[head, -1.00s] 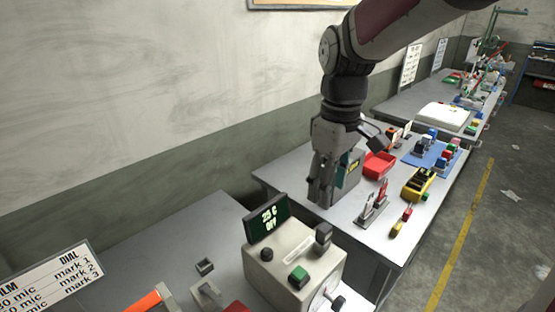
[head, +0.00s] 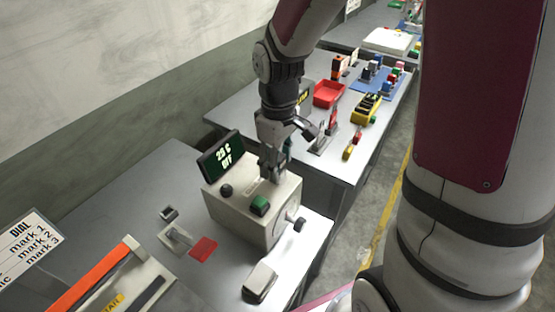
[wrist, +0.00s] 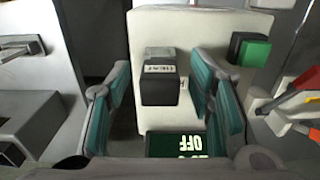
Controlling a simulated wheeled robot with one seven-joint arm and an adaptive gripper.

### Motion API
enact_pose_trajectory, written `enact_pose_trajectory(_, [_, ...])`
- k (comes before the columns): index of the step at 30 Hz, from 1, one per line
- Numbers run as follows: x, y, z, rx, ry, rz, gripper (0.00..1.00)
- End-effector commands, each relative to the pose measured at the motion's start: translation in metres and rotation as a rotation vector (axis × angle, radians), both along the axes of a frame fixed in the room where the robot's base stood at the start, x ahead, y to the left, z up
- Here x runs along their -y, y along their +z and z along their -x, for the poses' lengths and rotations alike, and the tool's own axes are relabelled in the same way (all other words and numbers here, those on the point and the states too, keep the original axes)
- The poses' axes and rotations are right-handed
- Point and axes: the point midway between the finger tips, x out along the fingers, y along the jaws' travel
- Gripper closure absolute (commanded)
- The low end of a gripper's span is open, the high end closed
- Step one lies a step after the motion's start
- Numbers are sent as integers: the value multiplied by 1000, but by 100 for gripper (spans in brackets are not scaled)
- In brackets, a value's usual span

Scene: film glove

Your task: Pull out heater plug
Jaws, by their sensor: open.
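The heater plug (wrist: 159,86) is a dark block with a label reading HEAT, standing on the pale heater box (head: 250,222). My gripper (head: 272,176) is over the back of the box and hides the plug in the head view. In the wrist view my gripper (wrist: 160,72) is open, with one teal-padded finger to each side of the plug. A gap shows between the plug and each finger. The box's display (head: 222,156) reads 25 C and OFF.
A green button (head: 259,205) and a dark knob (head: 226,190) are on the box top. A red tray (head: 328,94) and other items stand on the table behind.

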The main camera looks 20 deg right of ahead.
Motion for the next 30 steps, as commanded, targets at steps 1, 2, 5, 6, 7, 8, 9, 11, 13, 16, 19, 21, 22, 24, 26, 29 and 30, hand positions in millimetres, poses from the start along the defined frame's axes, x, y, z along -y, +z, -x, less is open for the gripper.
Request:
enact_pose_trajectory(1, [0,-1,0,0,0,0,52])
enact_pose_trajectory(2, [0,-1,0,0,0,0,52])
enact_pose_trajectory(5, [0,-1,0,0,0,0,52])
enact_pose_trajectory(6, [0,-1,0,0,0,0,52])
enact_pose_trajectory(7, [0,-1,0,0,0,0,52])
enact_pose_trajectory(8, [0,-1,0,0,0,0,56])
enact_pose_trajectory(9, [0,-1,0,-1,0,1,65])
enact_pose_trajectory(11, [0,-1,0,-1,0,1,79])
enact_pose_trajectory(13, [0,-1,0,-1,0,1,95])
enact_pose_trajectory(16, [0,-1,0,-1,0,1,100])
enact_pose_trajectory(19, [0,0,0,-1,0,1,100])
enact_pose_trajectory(21, [0,0,0,-1,0,1,100])
enact_pose_trajectory(22, [0,0,0,-1,0,1,100])
enact_pose_trajectory(24, [0,1,0,-1,0,1,100])
enact_pose_trajectory(26, [0,2,0,0,0,0,100])
enact_pose_trajectory(29, [0,4,0,0,0,0,100])
enact_pose_trajectory(30, [0,5,0,1,0,1,100])
